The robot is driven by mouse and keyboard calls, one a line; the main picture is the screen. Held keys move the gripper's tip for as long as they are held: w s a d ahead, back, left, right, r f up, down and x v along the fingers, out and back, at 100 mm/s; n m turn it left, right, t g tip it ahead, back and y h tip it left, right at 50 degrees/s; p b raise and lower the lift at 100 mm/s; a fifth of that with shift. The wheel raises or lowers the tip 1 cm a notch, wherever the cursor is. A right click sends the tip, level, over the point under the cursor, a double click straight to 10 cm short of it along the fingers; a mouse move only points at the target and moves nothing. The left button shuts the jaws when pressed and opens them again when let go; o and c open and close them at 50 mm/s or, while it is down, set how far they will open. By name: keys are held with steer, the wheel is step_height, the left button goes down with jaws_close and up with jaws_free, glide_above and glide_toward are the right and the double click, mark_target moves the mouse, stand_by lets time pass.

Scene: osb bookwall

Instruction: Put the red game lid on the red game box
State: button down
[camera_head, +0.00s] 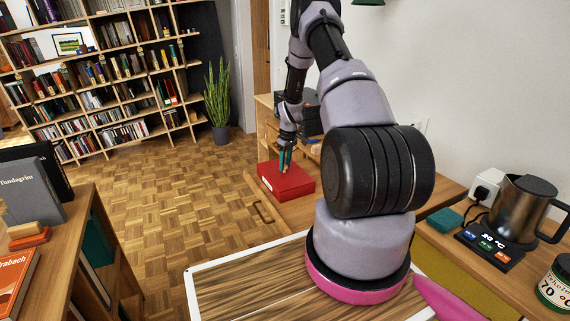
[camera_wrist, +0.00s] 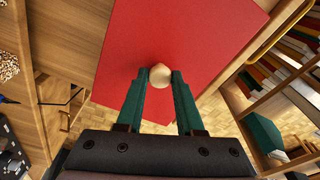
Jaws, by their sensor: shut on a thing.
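A red game lid (camera_wrist: 185,35) with a pale round knob (camera_wrist: 161,76) fills the upper middle of the wrist view. My gripper (camera_wrist: 160,80) has its two green fingers closed on the knob, one on each side. In the head view my gripper (camera_head: 285,166) points down onto the top of a red box shape (camera_head: 288,182) on the wooden cabinet, with a small pale label on its front left side. Lid and box look like one red block there. I cannot tell whether they touch or are fully aligned.
The red block sits on a wooden cabinet top (camera_head: 318,207) beside the white wall. A kettle on its base (camera_head: 490,243) and a green box (camera_head: 444,220) stand at the right. A low bookcase (camera_head: 72,255) is at the left. The parquet floor (camera_head: 170,190) is clear.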

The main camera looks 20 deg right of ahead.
steer(key=shift+c, duration=2.3)
jaws_free()
step_height(320, 180, up, 11)
steer(key=s, duration=0.1)
steer(key=shift+d+f, duration=0.15)
steer(key=shift+d, duration=0.15)
steer(key=shift+s, duration=0.1)
